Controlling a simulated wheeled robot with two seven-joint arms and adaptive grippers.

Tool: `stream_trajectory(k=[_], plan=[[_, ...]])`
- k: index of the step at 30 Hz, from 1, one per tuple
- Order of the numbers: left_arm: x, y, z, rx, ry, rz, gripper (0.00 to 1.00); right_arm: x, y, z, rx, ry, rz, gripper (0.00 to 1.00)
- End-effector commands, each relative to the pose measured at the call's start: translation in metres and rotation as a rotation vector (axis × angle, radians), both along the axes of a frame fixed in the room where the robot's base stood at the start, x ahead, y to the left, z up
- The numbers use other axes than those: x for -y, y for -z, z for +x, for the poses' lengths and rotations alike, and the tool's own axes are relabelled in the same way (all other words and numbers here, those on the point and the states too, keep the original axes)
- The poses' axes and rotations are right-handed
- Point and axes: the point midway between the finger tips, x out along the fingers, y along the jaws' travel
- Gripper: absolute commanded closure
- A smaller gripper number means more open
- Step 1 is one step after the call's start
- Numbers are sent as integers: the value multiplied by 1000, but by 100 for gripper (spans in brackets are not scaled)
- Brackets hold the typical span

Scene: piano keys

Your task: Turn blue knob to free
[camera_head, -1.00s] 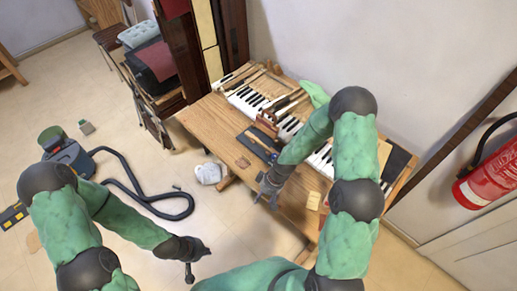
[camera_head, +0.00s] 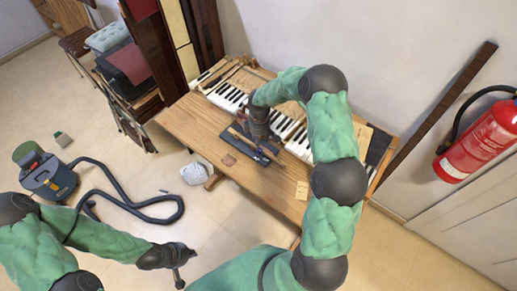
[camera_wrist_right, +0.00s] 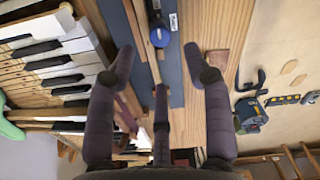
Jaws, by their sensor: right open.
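The blue knob (camera_wrist_right: 160,37) shows at the top of the right wrist view. It is on a dark grey tray or board (camera_wrist_right: 172,70), next to a small white label (camera_wrist_right: 173,21) too small to read. In the head view the dark board (camera_head: 236,147) lies on the wooden table, and the arm partly covers it. My right gripper (camera_head: 262,140) is over this board, with its fingers (camera_wrist_right: 160,72) spread and empty, and the knob appears just beyond and between the fingertips. My left gripper (camera_head: 180,265) hangs above the floor, away from the table; its fingers are too small to read.
Piano keys (camera_head: 226,97) run along the back of the wooden table (camera_head: 185,122). A wooden stick (camera_wrist_right: 133,25) lies on the board close to the knob. A fire extinguisher (camera_head: 480,142) is on the right wall. A vacuum cleaner (camera_head: 48,178) stands on the floor at left.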

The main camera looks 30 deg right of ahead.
Motion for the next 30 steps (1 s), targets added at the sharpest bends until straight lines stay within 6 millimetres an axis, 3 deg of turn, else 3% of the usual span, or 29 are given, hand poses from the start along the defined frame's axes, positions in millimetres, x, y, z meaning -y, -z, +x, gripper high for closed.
stream_trajectory(k=[6, 12, 25, 30], plan=[[0, 4, 0, 0, 0, 0, 100, 0, 41, -1, -3, 2, 1, 49], [0, 5, 0, 0, 0, 0, 100, 0, 63, 0, 0, 1, 1, 49], [0, 6, 0, 0, 0, 0, 100, 0, 71, 0, 1, 2, 1, 49], [0, 6, 0, 0, 0, 0, 100, -1, 71, 0, 1, 2, 2, 97]])
